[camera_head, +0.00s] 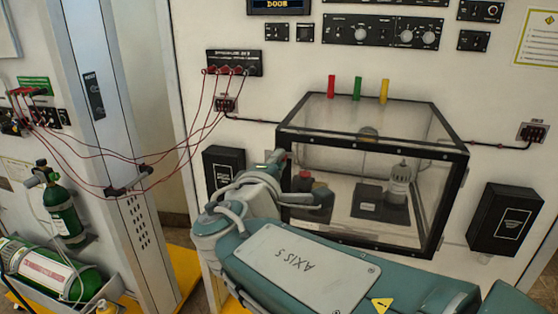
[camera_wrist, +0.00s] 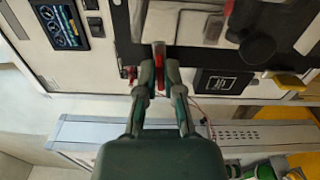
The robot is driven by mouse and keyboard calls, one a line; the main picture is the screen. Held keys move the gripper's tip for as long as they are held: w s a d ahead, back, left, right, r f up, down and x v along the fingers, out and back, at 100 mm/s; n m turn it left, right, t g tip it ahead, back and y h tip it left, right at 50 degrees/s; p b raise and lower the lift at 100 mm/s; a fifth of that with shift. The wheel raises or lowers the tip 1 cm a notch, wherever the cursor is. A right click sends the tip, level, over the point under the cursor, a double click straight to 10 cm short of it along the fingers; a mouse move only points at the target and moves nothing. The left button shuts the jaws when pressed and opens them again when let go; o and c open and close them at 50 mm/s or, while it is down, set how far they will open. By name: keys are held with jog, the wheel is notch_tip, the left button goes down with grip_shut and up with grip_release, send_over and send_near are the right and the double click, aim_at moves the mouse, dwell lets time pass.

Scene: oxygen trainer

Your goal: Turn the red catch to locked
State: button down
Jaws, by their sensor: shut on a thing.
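My gripper (camera_wrist: 160,62) is shut on a narrow red piece in the wrist view, which I take to be the red catch (camera_wrist: 160,75). The fingers stand on either side of it, close together. In the head view my arm reaches to the left side of a clear, black-framed box (camera_head: 455,200), and the wrist hides the spot where the fingers meet the catch. Whether the catch stands at locked cannot be read.
Red cables (camera_head: 202,125) hang at left.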

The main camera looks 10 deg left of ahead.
jog(key=shift+f+m, duration=0.15)
jog(key=shift+m, duration=0.35)
jog(key=shift+f, duration=0.15)
jog(key=c, duration=0.8)
grip_release()
jog(key=shift+d, duration=0.2)
jog(key=s, duration=0.8)
jog(key=s+a, duration=0.1)
jog(key=s, duration=0.3)
